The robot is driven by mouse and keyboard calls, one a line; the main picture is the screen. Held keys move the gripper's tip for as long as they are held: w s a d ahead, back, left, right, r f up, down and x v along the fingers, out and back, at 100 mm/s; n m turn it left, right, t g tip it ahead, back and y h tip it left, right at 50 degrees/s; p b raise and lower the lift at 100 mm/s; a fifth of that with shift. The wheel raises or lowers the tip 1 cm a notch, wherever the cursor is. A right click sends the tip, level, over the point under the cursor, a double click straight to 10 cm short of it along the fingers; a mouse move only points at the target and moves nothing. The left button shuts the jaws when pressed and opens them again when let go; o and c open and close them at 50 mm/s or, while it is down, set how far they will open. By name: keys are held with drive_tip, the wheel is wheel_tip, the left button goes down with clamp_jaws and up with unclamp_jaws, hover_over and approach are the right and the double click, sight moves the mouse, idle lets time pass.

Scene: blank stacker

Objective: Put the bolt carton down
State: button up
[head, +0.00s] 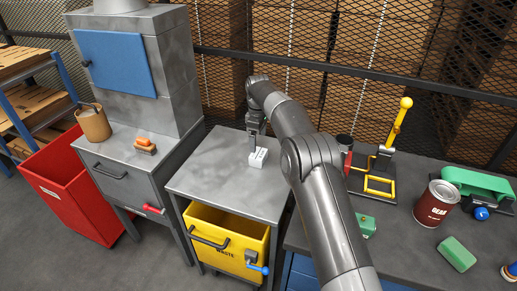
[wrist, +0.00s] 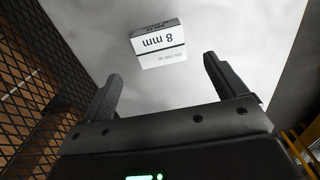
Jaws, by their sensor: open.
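The bolt carton (head: 258,157) is a small white box, resting on the bare grey top of the middle cabinet (head: 215,180). In the wrist view the carton (wrist: 158,45) shows a white face with "8 mm" on it and a darker printed face beside it. My gripper (head: 254,146) points down just above and behind the carton in the head view. In the wrist view my gripper (wrist: 161,72) is open, its fingers spread wider than the carton, which lies beyond their tips. No finger is seen touching it.
Below the cabinet top, a yellow waste drawer (head: 228,236) stands open. A grey machine with a blue panel (head: 115,63) is at left. The right bench holds a red gear can (head: 436,204), green blocks (head: 457,253) and a yellow-handled press (head: 385,160). A mesh fence runs behind.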

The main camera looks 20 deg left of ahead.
wheel_tip(320, 180, up, 3)
idle(0.3)
drive_tip(key=s+d+r+m+t, duration=0.15)
drive_tip(key=d+r+m, duration=0.25)
drive_tip(key=d+r, duration=1)
drive_tip(key=s+d+r+m+t, duration=0.1)
drive_tip(key=s+d+r+m, duration=0.3)
drive_tip(key=s+d+r, duration=0.7)
drive_tip(key=s+d+f+m+t, duration=0.15)
drive_tip(key=s+d+m, duration=0.35)
drive_tip(key=s+d, duration=0.85)
drive_tip(key=s+d+f+m, duration=0.2)
drive_tip(key=s+f, duration=0.1)
drive_tip(key=s, duration=0.4)
drive_tip(key=s+d+f+m+t, duration=0.1)
drive_tip(key=s+d+f+m, duration=0.2)
drive_tip(key=s, duration=0.5)
drive_tip(key=shift+d+f+t, duration=0.25)
drive_tip(key=shift+f+t, duration=0.05)
drive_tip(key=shift+f, duration=0.25)
